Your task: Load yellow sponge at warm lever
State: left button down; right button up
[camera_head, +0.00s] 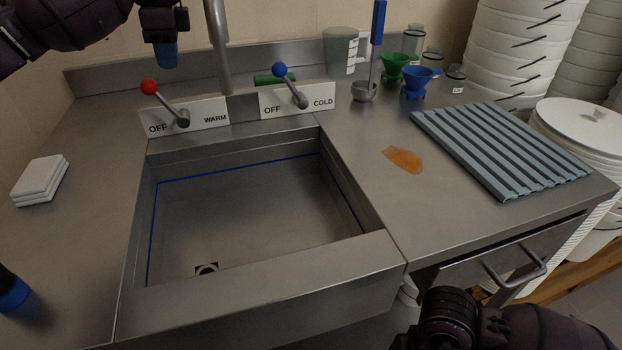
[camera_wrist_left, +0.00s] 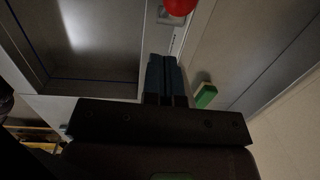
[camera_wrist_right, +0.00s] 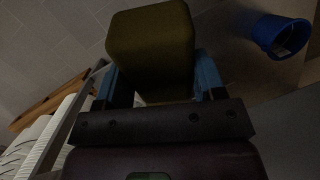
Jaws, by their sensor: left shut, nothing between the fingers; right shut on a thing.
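The yellow sponge (camera_wrist_right: 150,45) is a dark-yellow block in the right wrist view. My right gripper (camera_wrist_right: 152,88) is shut on it, with a blue finger on each side. The head view shows only part of my right arm at the lower right, not its fingers. The warm lever (camera_head: 165,102) has a red ball and rises from a plate marked OFF and WARM behind the sink. My left gripper (camera_head: 167,54) is shut and empty, pointing down above and behind the red ball. The red ball (camera_wrist_left: 178,5) also shows in the left wrist view.
The sink (camera_head: 240,220) is empty. The cold lever (camera_head: 291,86) has a blue ball. A green block (camera_head: 270,79) lies behind the levers. White pads (camera_head: 40,182) sit left; a ribbed grey rack (camera_head: 500,150) and orange stain (camera_head: 403,159) lie right. A drawer handle (camera_head: 515,265) sticks out.

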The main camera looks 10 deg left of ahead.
aim_at(165, 101)
jog(key=shift+b+x, duration=0.3)
jog(key=shift+x, duration=0.65)
pick_arm(q)
jog(key=a+f, duration=0.1)
jog(key=s+a+f, duration=0.1)
jog(key=a, duration=0.1)
jog(key=shift+f, duration=0.1)
pick_arm(e)
jog(key=shift+r, duration=0.1)
